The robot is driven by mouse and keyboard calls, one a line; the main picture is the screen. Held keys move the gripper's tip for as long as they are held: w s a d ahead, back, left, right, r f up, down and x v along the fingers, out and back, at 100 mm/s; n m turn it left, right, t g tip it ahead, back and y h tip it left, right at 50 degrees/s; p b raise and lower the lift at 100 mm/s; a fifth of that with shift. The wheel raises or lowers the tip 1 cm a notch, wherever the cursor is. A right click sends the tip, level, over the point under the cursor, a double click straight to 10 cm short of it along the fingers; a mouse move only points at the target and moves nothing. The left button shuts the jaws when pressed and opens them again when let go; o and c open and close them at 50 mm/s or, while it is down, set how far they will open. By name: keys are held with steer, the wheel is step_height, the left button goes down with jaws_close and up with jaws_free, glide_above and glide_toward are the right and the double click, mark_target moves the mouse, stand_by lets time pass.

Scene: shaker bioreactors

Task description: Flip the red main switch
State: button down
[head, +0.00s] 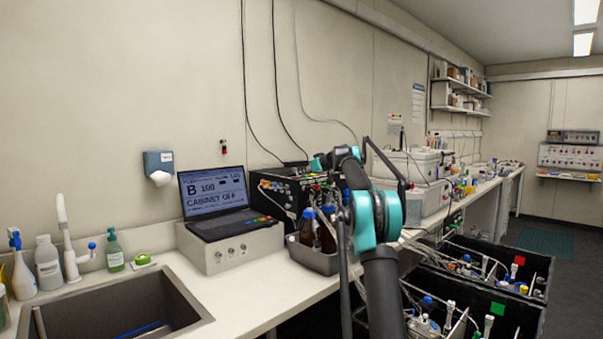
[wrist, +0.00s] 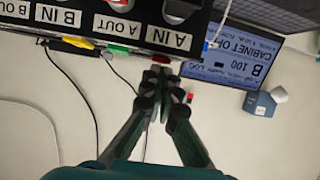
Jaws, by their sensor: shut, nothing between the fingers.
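A small red and black fitting (head: 223,147) is on the back wall above the laptop; I cannot tell for sure that it is the main switch. It also shows in the wrist view (wrist: 189,98), just right of my fingers. My gripper (wrist: 157,74) is shut and empty, its fingertips close below the labelled edge of a black box (wrist: 85,20) in the picture. That view is upside down. The black box also shows in the head view (head: 268,183), partly behind my arm. A red part (wrist: 160,4) on the box is cut off by the frame.
A laptop (head: 213,193) reading "CABINET OFF" stands on a grey box (head: 230,247) left of the black box. A blue dispenser (head: 158,163) is on the wall. Cables hang down the wall. Bottles in a tray (head: 312,260) stand in front of the black box. A sink (head: 120,308) is at left.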

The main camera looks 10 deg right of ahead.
steer(key=shift+f, duration=0.3)
steer(key=shift+r, duration=0.2)
steer(key=shift+r, duration=0.65)
steer(key=shift+s, duration=0.1)
steer(key=v, duration=1.2)
